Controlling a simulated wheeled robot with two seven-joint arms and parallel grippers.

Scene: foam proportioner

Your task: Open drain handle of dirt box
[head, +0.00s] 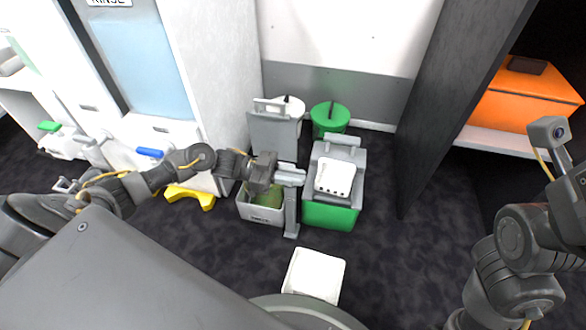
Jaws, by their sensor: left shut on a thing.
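My left arm reaches in from the left. Its gripper (298,176) is shut at the top of a grey upright bar (291,214), beside an open grey bin (258,216) with green stuff inside. The exact grip is too small to see. The bin's grey lid (272,137) stands raised behind. A green box (331,216) with a grey lid stands right of the bar. I cannot tell for sure which of these is the dirt box, and no part is clearly marked as its drain handle. My right arm is at the right edge; its gripper is out of view.
A white block (336,177) lies on the green box's lid. A green round container (330,118) stands behind. A blue handle (150,152) and a green handle (48,126) are at the left. A yellow piece (190,196) and a white box (314,274) are on the dark floor.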

